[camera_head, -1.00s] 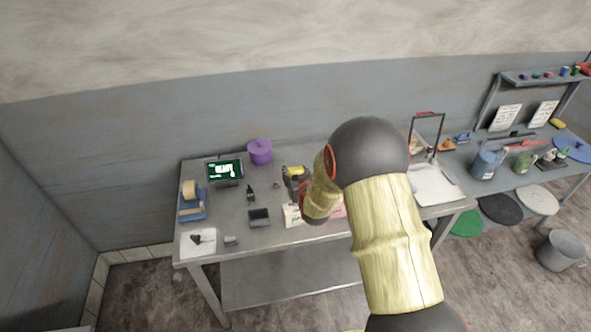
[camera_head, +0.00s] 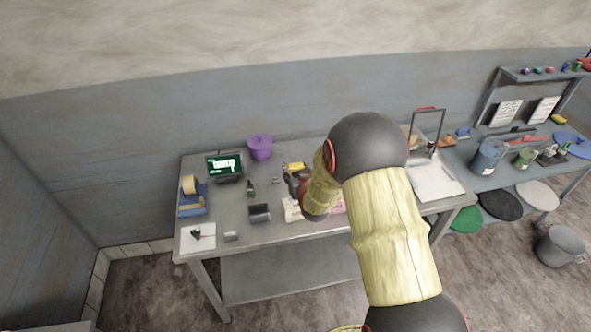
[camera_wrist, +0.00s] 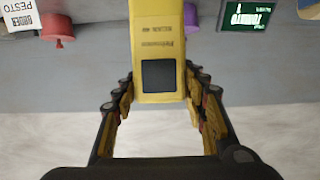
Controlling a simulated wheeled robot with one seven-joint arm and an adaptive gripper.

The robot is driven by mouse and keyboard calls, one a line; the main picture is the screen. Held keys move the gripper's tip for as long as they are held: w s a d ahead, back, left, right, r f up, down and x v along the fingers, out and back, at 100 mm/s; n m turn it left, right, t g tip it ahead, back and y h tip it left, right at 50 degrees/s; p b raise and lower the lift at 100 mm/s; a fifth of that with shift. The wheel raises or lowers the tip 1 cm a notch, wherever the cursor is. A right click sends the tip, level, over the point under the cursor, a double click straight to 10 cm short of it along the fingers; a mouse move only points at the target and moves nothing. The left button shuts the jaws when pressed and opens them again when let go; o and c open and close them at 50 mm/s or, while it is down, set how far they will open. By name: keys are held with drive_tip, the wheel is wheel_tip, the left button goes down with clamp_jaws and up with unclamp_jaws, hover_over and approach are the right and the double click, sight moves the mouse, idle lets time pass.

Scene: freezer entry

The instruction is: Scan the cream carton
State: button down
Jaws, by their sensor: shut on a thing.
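My gripper (camera_wrist: 160,98) is shut on a yellow scanner-like device (camera_wrist: 158,35) with a dark square on its face. The same device (camera_head: 296,167) shows above the table in the head view, partly hidden by my arm. A cream-coloured item (camera_head: 291,210), perhaps the cream carton, lies near the table's front, below the gripper and partly covered by my arm. A pink item (camera_head: 339,206) shows just right of it. The lit green screen (camera_head: 224,165) stands at the back left; it also shows in the wrist view (camera_wrist: 244,16).
A purple pot (camera_head: 260,148) stands by the wall. A tape dispenser (camera_head: 192,198), a white sheet (camera_head: 198,238) and a dark tray (camera_head: 259,212) occupy the table's left part. A white board (camera_head: 436,183) lies at the right.

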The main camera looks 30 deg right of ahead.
idle(0.4)
drive_tip(key=shift+r+p, duration=1.45)
drive_tip(key=shift+r, duration=3.1)
